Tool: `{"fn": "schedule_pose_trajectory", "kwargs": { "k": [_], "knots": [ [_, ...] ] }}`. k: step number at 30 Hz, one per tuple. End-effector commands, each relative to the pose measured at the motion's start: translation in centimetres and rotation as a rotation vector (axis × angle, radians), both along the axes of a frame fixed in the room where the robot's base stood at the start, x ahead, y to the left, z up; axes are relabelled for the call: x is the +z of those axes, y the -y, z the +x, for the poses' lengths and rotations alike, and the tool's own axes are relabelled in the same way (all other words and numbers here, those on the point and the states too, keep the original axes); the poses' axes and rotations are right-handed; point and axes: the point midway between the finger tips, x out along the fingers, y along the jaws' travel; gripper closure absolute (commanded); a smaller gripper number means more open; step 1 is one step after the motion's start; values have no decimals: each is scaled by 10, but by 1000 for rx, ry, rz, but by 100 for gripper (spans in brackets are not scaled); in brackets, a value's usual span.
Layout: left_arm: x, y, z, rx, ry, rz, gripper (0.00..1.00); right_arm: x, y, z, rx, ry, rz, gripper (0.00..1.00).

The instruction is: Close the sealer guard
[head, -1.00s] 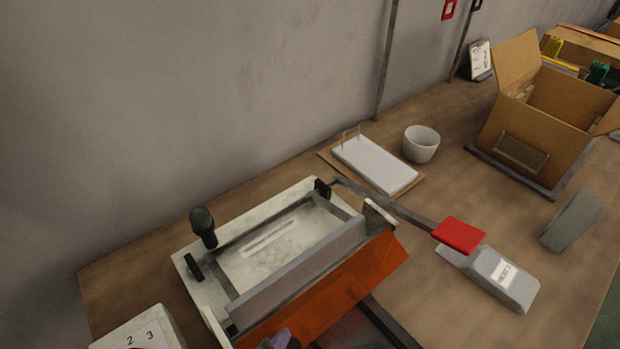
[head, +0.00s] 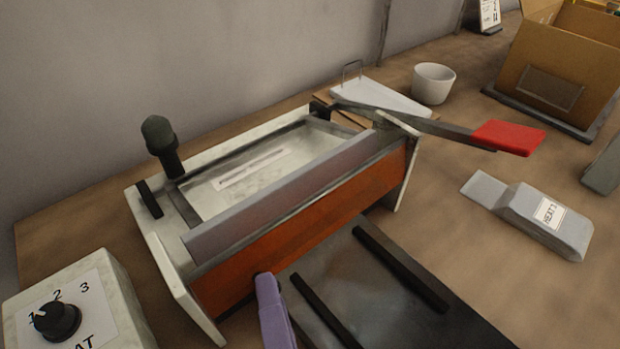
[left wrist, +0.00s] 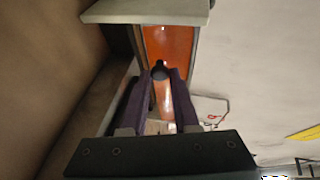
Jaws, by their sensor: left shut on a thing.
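The sealer (head: 160,225) is a pale box with a grey bar (head: 285,195) across its top. Its orange guard (head: 320,235) hangs steeply along the front, below the bar. My left gripper (head: 265,280), with purple fingers, is at the guard's lower edge, left of its middle. In the left wrist view my left gripper (left wrist: 160,80) is shut around a small dark knob (left wrist: 160,68), with the orange guard (left wrist: 168,45) behind it. The fingers hide part of the knob. My right gripper is not in view.
A dial box (head: 75,310) stands at the front left. A lever with a red handle (head: 508,137) reaches right from the sealer. A grey labelled block (head: 540,218), white cup (head: 433,83) and cardboard box (head: 560,75) stand right. A dark plate with rails (head: 395,305) lies in front.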

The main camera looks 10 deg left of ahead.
Motion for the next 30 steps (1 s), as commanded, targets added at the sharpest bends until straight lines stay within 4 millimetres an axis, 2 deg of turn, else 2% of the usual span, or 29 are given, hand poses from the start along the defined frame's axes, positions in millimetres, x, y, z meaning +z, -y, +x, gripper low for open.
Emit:
{"fn": "schedule_pose_trajectory", "kwargs": {
  "k": [1, 9, 26, 27, 30],
  "knots": [
    [-9, -1, 1, 0, 16, 19, 100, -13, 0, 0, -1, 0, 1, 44],
    [-10, -4, 3, 0, 76, 99, 100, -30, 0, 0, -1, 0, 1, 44],
    [-7, -5, 4, 1, 94, 121, 100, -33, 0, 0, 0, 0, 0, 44],
    [-7, -5, 4, 1, 94, 121, 68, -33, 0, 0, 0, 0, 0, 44],
    [-7, -5, 4, 1, 94, 121, 57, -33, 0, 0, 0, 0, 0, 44]
  ]
}}
